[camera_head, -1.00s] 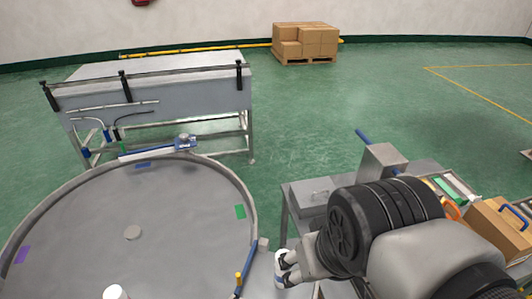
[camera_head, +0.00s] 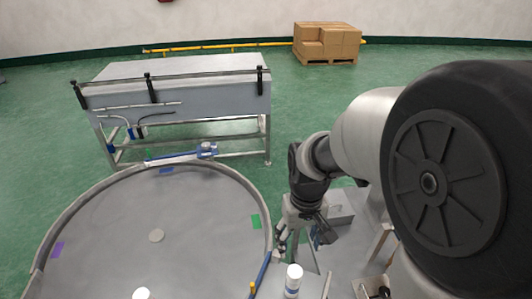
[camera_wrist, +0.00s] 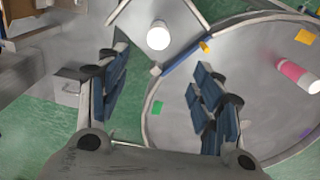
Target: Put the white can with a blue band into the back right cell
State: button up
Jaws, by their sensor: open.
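The white can with a blue band (camera_head: 293,280) stands upright near the bottom of the head view, on a grey surface (camera_head: 310,285) just right of the round table. In the wrist view its round white top (camera_wrist: 158,37) shows beyond the fingertips. My gripper (camera_head: 300,240) hangs behind the can, apart from it. The wrist view shows its two dark blue-padded fingers (camera_wrist: 160,85) spread wide with nothing between them. I cannot make out the back right cell in these views.
The round table (camera_head: 205,255) has a raised rim and coloured marks. A can with a pink band (camera_wrist: 297,75) is on it in the wrist view. A blue bar (camera_head: 262,270) runs along its right edge. A grey bench (camera_head: 180,95) and boxes (camera_head: 327,42) stand farther back.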

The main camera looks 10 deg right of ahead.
aim_at(295, 272)
notch_tip(295, 272, down, 13)
jog(key=shift+w+r+b, duration=0.1)
jog(key=shift+b, duration=0.6)
jog(key=f, duration=0.5)
jog(key=shift+d+f, duration=0.15)
jog(key=shift+d, duration=0.05)
jog(key=shift+c, duration=0.2)
grip_shut()
